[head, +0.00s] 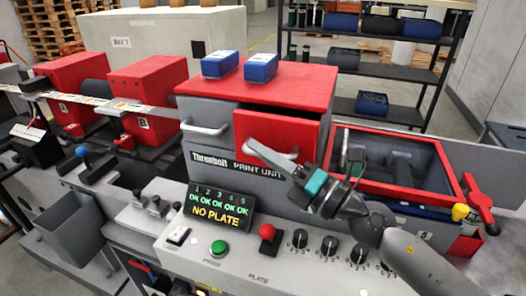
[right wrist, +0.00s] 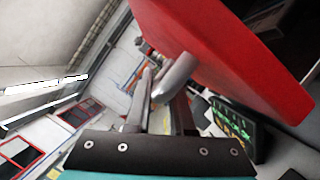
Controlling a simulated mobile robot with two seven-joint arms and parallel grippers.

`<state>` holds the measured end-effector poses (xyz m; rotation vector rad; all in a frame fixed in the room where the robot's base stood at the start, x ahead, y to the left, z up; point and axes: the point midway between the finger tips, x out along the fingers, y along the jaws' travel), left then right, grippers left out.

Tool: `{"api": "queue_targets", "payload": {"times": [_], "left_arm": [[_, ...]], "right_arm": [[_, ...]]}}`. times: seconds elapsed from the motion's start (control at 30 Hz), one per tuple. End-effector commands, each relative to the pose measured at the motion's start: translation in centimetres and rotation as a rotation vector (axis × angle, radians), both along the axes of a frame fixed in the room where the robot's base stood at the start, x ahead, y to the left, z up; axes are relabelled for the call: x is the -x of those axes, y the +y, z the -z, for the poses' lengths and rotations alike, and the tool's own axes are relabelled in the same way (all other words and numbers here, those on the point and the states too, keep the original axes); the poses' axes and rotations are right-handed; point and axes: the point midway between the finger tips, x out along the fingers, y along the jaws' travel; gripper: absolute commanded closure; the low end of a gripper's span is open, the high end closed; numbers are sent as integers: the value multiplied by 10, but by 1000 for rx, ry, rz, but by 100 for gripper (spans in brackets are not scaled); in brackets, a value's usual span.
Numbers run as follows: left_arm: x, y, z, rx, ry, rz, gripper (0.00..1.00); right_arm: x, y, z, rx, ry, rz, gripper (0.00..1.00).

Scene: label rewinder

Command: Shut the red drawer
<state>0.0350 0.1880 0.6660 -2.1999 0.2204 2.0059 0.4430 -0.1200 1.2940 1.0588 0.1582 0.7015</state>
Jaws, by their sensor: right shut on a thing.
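The red drawer (head: 276,130) is in the front of the print unit, right of a grey front. Its red face stands out from the unit, with a dark gap along its top, so it is partly open. My right gripper (head: 268,156) reaches it from the lower right and is shut on its pale curved handle (right wrist: 176,80). In the right wrist view the drawer's red face (right wrist: 225,50) fills the upper right, and the fingers (right wrist: 155,102) are at the handle. The drawer's inside is hidden. My left gripper is not in view.
Two blue-and-white boxes (head: 240,66) stand on the unit's red top (head: 300,88). A grey front with a handle (head: 205,129) is left of the drawer. A red-rimmed open bay (head: 390,140) lies right. Below are a display (head: 218,207), a red knob (head: 267,232) and dials.

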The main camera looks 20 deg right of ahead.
Motion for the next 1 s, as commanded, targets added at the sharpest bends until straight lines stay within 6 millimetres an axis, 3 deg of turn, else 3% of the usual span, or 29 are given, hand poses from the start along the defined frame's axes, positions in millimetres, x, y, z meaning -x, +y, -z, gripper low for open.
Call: {"api": "queue_targets", "payload": {"times": [0.77, 1.0], "left_arm": [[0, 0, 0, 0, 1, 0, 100], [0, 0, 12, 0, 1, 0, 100]], "right_arm": [[0, 0, -6, -6, -11, 1, 100], [-21, -14, -4, -4, -14, 2, 100]]}}
